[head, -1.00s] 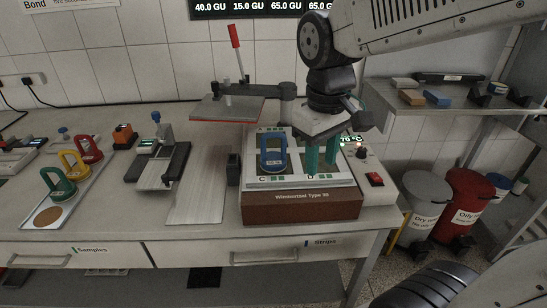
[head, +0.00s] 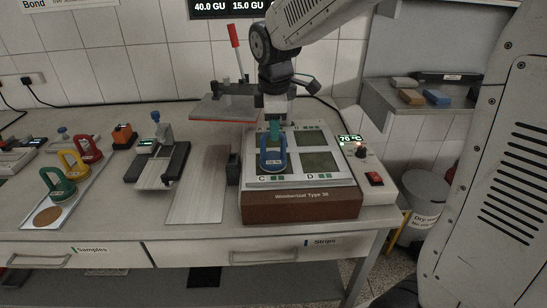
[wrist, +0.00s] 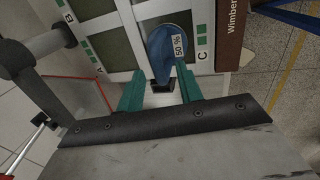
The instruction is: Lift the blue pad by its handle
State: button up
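The blue pad (head: 273,165) with its upright looped handle stands on the front-left plate, marked C, of the brown-fronted tester (head: 300,206). In the wrist view the blue pad (wrist: 168,48) carries a "50 %" label and shows beyond my fingertips, roughly between their lines. My gripper (head: 274,128) is above and just behind the handle in the head view, pointing down. In the wrist view my gripper (wrist: 159,72) is open, its two teal fingers apart with nothing held. Whether the fingers reach the handle's depth I cannot tell.
A lifted plate with a red-handled lever (head: 234,45) stands behind the tester. A control box (head: 372,179) showing 70 °C is at its right. Green (head: 57,184), yellow (head: 72,163) and red (head: 87,148) pads stand in a tray (head: 83,195) at the left.

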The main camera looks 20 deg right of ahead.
jog(key=f, duration=0.1)
jog(key=w+f, duration=0.1)
jog(key=f, duration=0.1)
jog(key=shift+d+f, duration=0.1)
jog(key=shift+f, duration=0.2)
grip_shut()
dwell(1.2)
